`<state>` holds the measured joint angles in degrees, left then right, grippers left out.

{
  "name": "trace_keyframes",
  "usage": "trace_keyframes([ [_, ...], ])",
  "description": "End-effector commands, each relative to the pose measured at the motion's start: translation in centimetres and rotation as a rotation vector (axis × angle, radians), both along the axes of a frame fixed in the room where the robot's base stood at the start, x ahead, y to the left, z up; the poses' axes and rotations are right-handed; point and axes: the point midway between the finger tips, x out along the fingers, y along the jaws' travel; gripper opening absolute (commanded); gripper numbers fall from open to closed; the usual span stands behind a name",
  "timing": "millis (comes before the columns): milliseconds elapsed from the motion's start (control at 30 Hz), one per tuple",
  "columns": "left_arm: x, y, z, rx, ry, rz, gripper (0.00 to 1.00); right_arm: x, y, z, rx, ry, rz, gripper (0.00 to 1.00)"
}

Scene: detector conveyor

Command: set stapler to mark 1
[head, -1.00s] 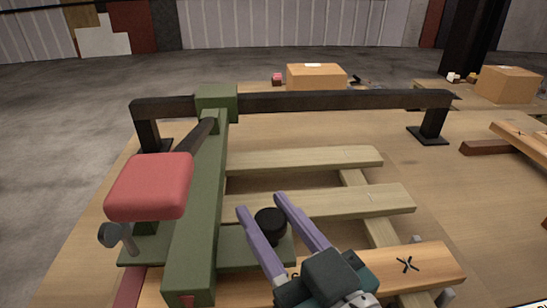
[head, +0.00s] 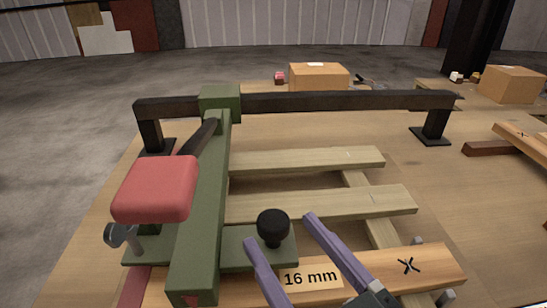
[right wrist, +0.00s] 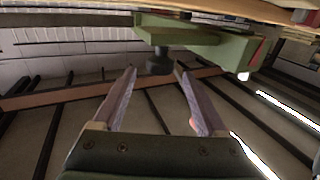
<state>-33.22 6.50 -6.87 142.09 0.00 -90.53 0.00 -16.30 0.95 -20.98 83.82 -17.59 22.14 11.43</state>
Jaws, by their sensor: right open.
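The stapler seems to be the green carriage (head: 203,200) with a red block (head: 155,188) on its left, hung on a black rail (head: 330,101); I cannot be sure. A black round knob (head: 272,226) stands on its green side plate (head: 255,250). My right gripper (head: 280,230) is open, its purple fingers just in front of the knob, holding nothing. In the right wrist view, the knob (right wrist: 159,62) shows just beyond the open fingertips (right wrist: 155,69). A label (head: 311,277) reads "16 mm". No mark labelled 1 can be read. My left gripper is not in view.
Wooden slats (head: 305,160) lie under the rail, and a front board (head: 435,268) bears a black X. A silver wing screw (head: 120,236) sits below the red block. Cardboard boxes (head: 318,77) stand at the back.

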Motion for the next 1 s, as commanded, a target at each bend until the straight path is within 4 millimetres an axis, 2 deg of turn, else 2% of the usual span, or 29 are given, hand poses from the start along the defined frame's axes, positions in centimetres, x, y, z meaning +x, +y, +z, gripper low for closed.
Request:
trace_keyframes([
  [100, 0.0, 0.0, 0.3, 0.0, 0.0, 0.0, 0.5, -2.3, -1.2, 0.0, -0.001, 0.004, 0.0, 0.75],
  [333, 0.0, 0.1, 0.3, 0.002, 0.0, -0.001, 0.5, -4.9, -2.5, 0.0, 0.0, 0.001, 0.0, 0.75],
  [833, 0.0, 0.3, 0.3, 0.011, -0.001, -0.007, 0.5, -5.1, -2.6, 0.1, 0.0, 0.0, -0.001, 0.75],
  [1000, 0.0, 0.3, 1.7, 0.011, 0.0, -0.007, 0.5, -4.1, -3.9, 0.8, -0.044, 0.073, -0.051, 0.75],
])
